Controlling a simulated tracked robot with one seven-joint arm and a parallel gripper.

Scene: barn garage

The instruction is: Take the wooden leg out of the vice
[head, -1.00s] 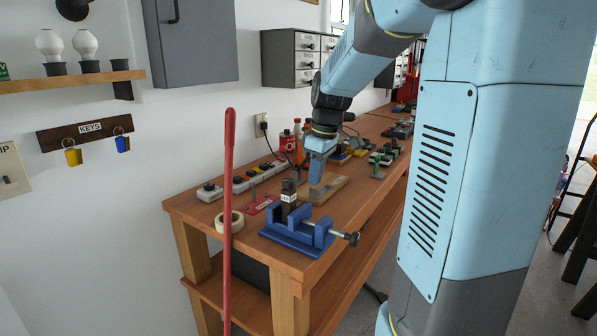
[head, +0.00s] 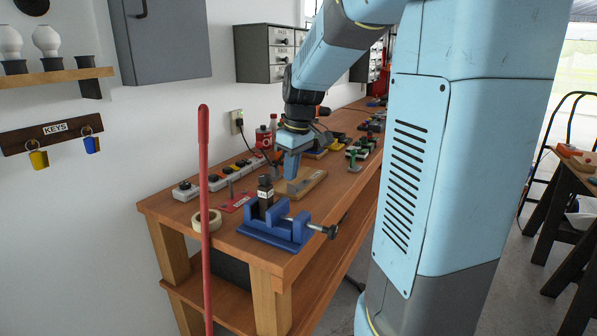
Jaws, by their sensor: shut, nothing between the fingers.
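The blue vice (head: 272,232) stands near the close end of the wooden workbench in the head view, its screw handle pointing right. A dark upright piece (head: 265,193) with a small pale label stands between its jaws and rises above them; it looks nearly black, and I cannot tell if it is wood. My gripper (head: 290,176) is shut and empty. It points down just behind and to the right of the upright piece in the picture, over or close to a flat wooden board; I cannot tell whether it touches the board.
The wooden board (head: 312,178) lies behind the vice. A tape roll (head: 208,219), a red labelled plate (head: 236,203) and a row of switch boxes (head: 186,191) are at left. A red pole (head: 204,240) stands in front of the bench. Bottles and tools fill the bench further back.

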